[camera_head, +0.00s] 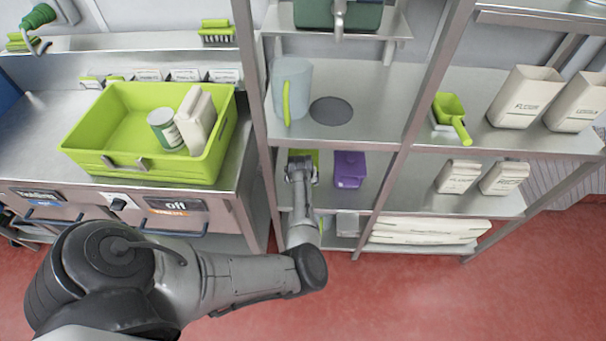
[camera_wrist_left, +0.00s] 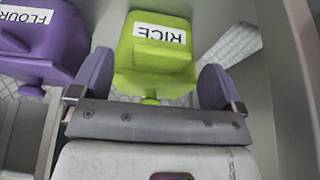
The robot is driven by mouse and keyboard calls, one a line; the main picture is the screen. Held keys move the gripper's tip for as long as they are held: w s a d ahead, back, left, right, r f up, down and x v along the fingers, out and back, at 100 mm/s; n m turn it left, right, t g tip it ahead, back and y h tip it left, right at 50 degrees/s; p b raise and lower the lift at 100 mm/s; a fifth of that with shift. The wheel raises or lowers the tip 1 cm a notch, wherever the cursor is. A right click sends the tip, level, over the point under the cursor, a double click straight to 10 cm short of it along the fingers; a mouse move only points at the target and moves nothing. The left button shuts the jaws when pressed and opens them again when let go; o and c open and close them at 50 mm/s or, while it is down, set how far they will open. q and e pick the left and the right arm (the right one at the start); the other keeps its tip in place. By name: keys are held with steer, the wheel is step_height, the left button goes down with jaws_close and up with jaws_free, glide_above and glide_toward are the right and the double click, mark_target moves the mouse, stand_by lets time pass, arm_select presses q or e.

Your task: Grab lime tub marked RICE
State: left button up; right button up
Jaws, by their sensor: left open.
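The lime tub marked RICE (camera_wrist_left: 150,58) shows in the left wrist view, upside down in the picture, with its white label readable. In the head view only a small part of the lime tub (camera_head: 313,155) shows on the lower shelf behind my gripper. My left gripper (camera_wrist_left: 157,82) is open, with its two purple-padded fingers on either side of the tub's near part. I cannot tell whether either finger touches it. In the head view my left gripper (camera_head: 300,163) reaches into the shelf bay. My right gripper is out of view.
A purple tub marked FLOUR (camera_wrist_left: 40,40) stands close beside the lime tub; it also shows in the head view (camera_head: 349,170). Shelf posts (camera_head: 257,130) flank the bay. Above stands a pale jug (camera_head: 297,82). A lime tray (camera_head: 88,140) sits on the left counter.

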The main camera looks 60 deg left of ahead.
arm_select(q)
steer(key=shift+b+x, duration=0.55)
steer(key=shift+x, duration=1.1)
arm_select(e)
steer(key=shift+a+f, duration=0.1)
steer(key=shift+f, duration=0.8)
arm_select(q)
steer(key=shift+s, duration=0.1)
steer(key=c, duration=1.3)
steer(key=shift+r, duration=0.15)
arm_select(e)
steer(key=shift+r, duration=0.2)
